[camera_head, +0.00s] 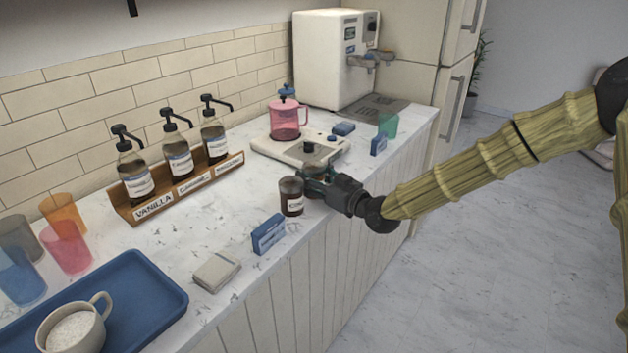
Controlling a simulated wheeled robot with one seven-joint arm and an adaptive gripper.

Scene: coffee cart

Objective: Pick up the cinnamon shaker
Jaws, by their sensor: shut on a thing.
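My gripper (315,182) reaches in from the right at the front edge of the counter. It is shut on a small jar-like shaker (315,163) with a dark top, whose lower part is mostly hidden behind the fingers. I cannot read a label on it, so the picture alone does not confirm that it is the cinnamon shaker. A dark brown jar (291,203) with a pale label stands upright on the counter just left of my gripper. Its lettering is too small to read. I cannot tell whether the held shaker is clear of the counter.
Behind my gripper are a pale flat device (270,148) and a pink pitcher (286,121). A blue card holder (268,234) and a beige block (217,271) lie to the left. A syrup rack (203,184) stands at the wall; a blue tray (150,277) is at the front left.

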